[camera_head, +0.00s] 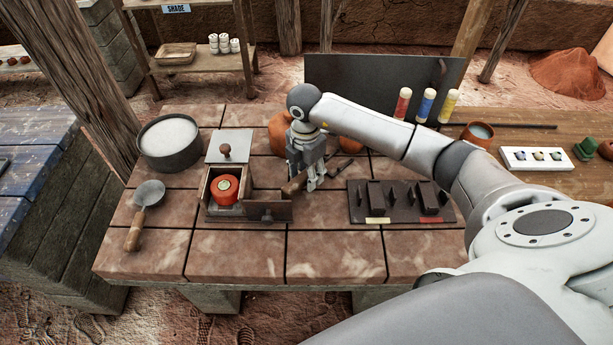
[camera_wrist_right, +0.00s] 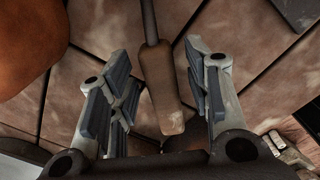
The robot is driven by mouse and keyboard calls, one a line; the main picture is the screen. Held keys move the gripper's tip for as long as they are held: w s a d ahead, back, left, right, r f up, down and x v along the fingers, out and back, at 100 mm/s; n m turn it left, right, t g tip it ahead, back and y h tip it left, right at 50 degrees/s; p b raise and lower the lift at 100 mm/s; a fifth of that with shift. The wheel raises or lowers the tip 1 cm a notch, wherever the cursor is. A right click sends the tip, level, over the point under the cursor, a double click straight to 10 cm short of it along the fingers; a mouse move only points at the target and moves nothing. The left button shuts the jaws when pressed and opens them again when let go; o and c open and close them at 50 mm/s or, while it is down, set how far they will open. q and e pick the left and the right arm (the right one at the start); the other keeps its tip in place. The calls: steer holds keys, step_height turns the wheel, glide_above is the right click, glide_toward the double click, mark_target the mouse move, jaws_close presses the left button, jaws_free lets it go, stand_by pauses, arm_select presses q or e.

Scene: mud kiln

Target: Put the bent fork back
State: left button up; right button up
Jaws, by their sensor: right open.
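My right gripper (camera_head: 312,180) points down over the middle of the tiled table, its fingers apart. In the right wrist view, a wooden handle (camera_wrist_right: 160,95) with a thin dark metal shaft lies between the open fingers (camera_wrist_right: 158,70), with gaps on both sides. The tool's far end is out of that view, so I cannot tell whether it is the bent fork. In the head view, a wooden handle (camera_head: 293,186) shows beside the fingers, with dark metal pieces (camera_head: 341,168) to their right. A dark rack (camera_head: 358,213) with upright dividers and yellow and red labels stands to the right.
A wooden box (camera_head: 207,210) holding a round red-orange item (camera_head: 225,189) stands left of the gripper. A ladle (camera_head: 148,197) and a grey pot (camera_head: 170,158) are further left. An orange rounded object (camera_head: 278,133) is behind the gripper. The front tiles are clear.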

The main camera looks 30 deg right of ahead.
step_height(320, 180, up, 10)
steer(key=b, duration=0.1)
steer(key=shift+r+b, duration=0.15)
steer(key=shift+b, duration=0.2)
steer(key=shift+s+a, duration=0.1)
steer(key=shift+s, duration=0.05)
